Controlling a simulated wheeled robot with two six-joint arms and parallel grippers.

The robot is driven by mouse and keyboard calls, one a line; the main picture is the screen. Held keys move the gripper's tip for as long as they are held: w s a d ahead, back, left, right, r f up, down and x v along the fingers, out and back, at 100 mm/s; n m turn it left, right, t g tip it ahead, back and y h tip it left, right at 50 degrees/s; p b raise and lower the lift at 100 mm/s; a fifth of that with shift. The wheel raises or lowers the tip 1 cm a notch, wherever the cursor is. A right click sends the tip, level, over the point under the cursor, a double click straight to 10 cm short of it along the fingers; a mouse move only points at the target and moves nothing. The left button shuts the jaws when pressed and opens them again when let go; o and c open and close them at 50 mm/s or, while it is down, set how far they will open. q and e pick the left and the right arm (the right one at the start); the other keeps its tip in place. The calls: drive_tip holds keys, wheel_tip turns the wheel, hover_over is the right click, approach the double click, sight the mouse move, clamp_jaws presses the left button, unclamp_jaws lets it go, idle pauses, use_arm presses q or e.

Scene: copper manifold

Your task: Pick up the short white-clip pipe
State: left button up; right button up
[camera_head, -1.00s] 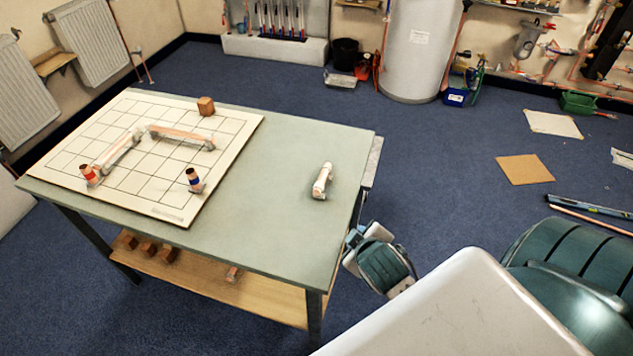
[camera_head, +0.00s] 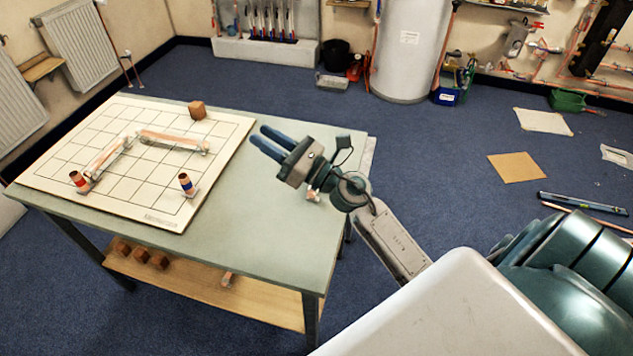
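The short white-clip pipe (camera_head: 312,195) lies on the right part of the green-grey table top (camera_head: 235,215). Most of it is hidden behind my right gripper and wrist; only a small white and copper bit shows. My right gripper (camera_head: 258,138) reaches in from the right above the table. Its two blue fingers point left, with a gap between them and nothing held. The wrist, not the fingertips, overlaps the pipe in this view. My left gripper is not in view.
A white gridded board (camera_head: 120,185) covers the table's left part, with longer copper pipes (camera_head: 170,140), a red-banded stub (camera_head: 78,180), a blue-banded stub (camera_head: 186,182) and a wooden block (camera_head: 197,110). More blocks (camera_head: 140,254) sit on the lower shelf (camera_head: 200,287).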

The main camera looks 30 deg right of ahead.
drive_tip(key=w+f+n+g+h, duration=0.25)
drive_tip(key=f+n+g, duration=0.85)
drive_tip(key=n, duration=0.7)
drive_tip(key=s+d+f+n+g+h, duration=0.15)
drive_tip(key=d+n+g+h, duration=0.4)
drive_tip(key=d, duration=0.95)
drive_tip(key=f, duration=0.2)
drive_tip(key=f+h+b, duration=0.1)
drive_tip(key=f, duration=0.1)
drive_tip(key=w+a+f+m+g+h, duration=0.1)
drive_tip(key=f, duration=0.1)
drive_tip(key=shift+b, duration=0.35)
drive_tip(key=shift+w+f, duration=0.1)
drive_tip(key=shift+f, duration=0.25)
drive_tip(key=f, duration=0.1)
drive_tip(key=f+p, duration=0.1)
drive_tip(key=f, duration=0.1)
drive_tip(key=w+f+p, duration=0.1)
drive_tip(key=shift+a+f, duration=0.3)
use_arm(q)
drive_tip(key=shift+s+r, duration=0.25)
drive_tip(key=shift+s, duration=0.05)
